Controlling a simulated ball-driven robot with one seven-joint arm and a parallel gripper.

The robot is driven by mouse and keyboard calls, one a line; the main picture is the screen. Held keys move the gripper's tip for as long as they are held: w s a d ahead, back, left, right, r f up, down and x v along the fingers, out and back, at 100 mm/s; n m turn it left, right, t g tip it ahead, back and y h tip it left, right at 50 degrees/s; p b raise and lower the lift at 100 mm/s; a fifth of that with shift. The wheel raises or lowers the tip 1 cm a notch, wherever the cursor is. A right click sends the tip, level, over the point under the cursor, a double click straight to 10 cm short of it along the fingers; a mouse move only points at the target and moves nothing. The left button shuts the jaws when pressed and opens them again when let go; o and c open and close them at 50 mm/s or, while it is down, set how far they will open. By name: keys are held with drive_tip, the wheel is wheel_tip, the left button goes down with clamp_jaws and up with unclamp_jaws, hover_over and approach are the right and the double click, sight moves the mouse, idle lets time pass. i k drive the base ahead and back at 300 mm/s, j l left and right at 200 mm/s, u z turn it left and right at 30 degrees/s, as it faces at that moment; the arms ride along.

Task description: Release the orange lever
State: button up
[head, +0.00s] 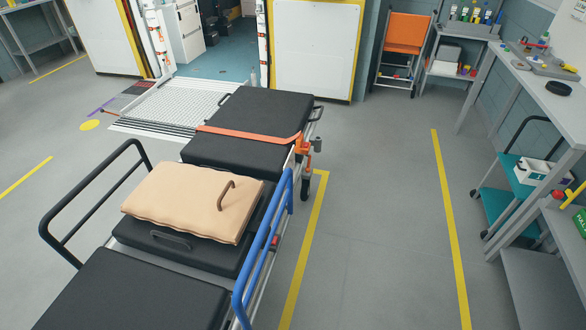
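A stretcher with black pads (250,113) stands from the lower left towards the rear ramp (178,105). An orange strap (245,136) crosses its far pad. An orange part (302,146), which looks like the lever, sits on the right side of the stretcher frame at the strap's end. It is small, and I cannot tell its exact position. A blue side rail (262,250) stands upright on the near right side. My gripper is not in view.
A beige cushion (190,202) lies on the middle pad. A black rail (95,200) is on the left side. Clear grey floor (375,200) with yellow lines lies right of the stretcher. A workbench (520,80) and a teal trolley (512,190) stand along the right.

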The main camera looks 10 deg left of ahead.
sight(306, 170)
drive_tip(key=i+j+u, duration=0.1)
drive_tip(key=i, duration=0.25)
drive_tip(key=i+j+u, duration=0.1)
drive_tip(key=i+j, duration=0.2)
drive_tip(key=i+l+u, duration=0.1)
drive_tip(key=i+l, duration=0.2)
drive_tip(key=i+l+u, duration=0.1)
drive_tip(key=i+l, duration=0.15)
drive_tip(key=l, duration=0.15)
drive_tip(key=i+l+u, duration=0.1)
drive_tip(key=i+l, duration=0.15)
drive_tip(key=l, duration=0.15)
drive_tip(key=i+l+u, duration=0.1)
drive_tip(key=i+l, duration=0.15)
drive_tip(key=l, duration=0.15)
drive_tip(key=i+l, duration=0.25)
drive_tip(key=l, duration=0.2)
drive_tip(key=i+l+u, duration=0.15)
drive_tip(key=l, duration=0.25)
drive_tip(key=i+l+u, duration=0.1)
drive_tip(key=i+l, duration=0.15)
drive_tip(key=l, duration=0.2)
drive_tip(key=i+l+u, duration=0.1)
drive_tip(key=l, duration=0.4)
drive_tip(key=i+j, duration=0.05)
drive_tip(key=i, duration=0.05)
